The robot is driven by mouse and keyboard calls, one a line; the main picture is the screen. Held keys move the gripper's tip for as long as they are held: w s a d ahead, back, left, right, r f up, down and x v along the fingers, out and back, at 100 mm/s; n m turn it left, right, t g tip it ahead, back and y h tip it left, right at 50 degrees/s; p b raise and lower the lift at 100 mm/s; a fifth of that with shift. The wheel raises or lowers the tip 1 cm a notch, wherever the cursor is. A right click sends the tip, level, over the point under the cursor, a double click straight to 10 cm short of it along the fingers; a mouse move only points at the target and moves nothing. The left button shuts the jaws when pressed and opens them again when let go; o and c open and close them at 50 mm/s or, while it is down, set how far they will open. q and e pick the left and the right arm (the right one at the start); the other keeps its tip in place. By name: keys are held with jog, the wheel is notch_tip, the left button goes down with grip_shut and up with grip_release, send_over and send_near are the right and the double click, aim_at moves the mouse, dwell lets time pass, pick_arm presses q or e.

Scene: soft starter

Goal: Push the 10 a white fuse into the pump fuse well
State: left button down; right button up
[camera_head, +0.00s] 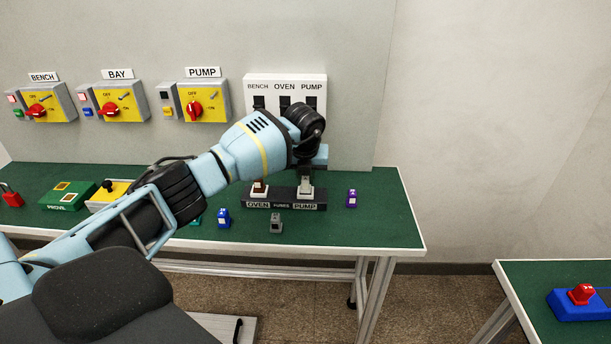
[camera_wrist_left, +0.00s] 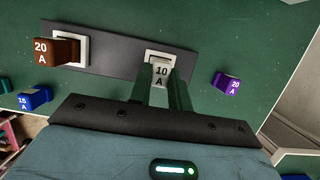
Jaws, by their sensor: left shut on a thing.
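The white 10 A fuse (camera_wrist_left: 161,75) is between the fingers of my left gripper (camera_wrist_left: 163,92), which is shut on it. In the wrist view, the fuse stands at the white-framed pump fuse well (camera_wrist_left: 150,55); how deep it sits is hidden. In the head view, my left gripper (camera_head: 307,172) points down over the PUMP side of the dark fuse base (camera_head: 282,205). The oven well beside it holds a brown 20 A fuse (camera_wrist_left: 58,51), also visible in the head view (camera_head: 260,186). My right gripper is not in view.
A purple fuse (camera_head: 352,198) stands right of the base. A grey fuse (camera_head: 276,223) and a blue fuse (camera_head: 223,217) stand in front and to the left. A white switch panel (camera_head: 285,80) is on the wall behind. The green bench's right end is clear.

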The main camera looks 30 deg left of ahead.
pick_arm(q)
jog(key=shift+f, duration=0.1)
dwell(0.3)
jog(key=c, duration=1.2)
grip_release()
jog(key=shift+c, duration=0.2)
jog(key=v, duration=0.7)
jog(key=shift+r+p, duration=0.4)
